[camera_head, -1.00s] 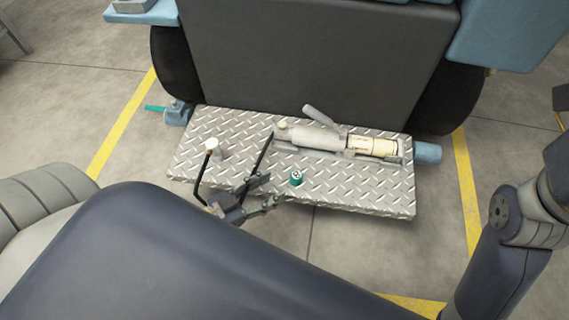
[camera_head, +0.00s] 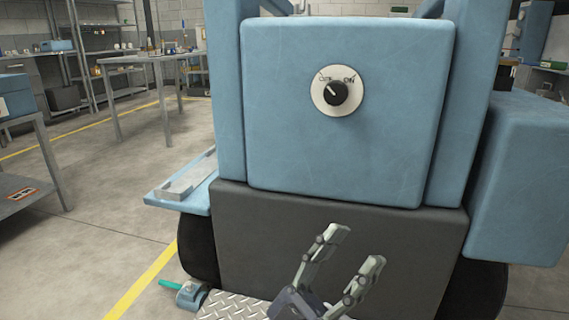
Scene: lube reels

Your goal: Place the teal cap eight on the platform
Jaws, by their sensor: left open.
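My left gripper (camera_head: 357,248) is at the bottom middle of the head view, with its two fingers pointing up and spread apart. It is open, and only the dark grey panel shows between its fingers. A corner of the silver diamond-plate platform (camera_head: 232,306) shows at the bottom edge, to the left of the gripper. The rest of the platform is below the picture. The teal cap is not in view. My right gripper is not in view.
A blue machine body (camera_head: 345,150) with an ON/OFF dial (camera_head: 336,92) stands straight ahead, above the dark grey panel (camera_head: 270,235). A small blue fitting with a teal handle (camera_head: 170,285) sits left of the platform. Tables and shelves stand at the back left.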

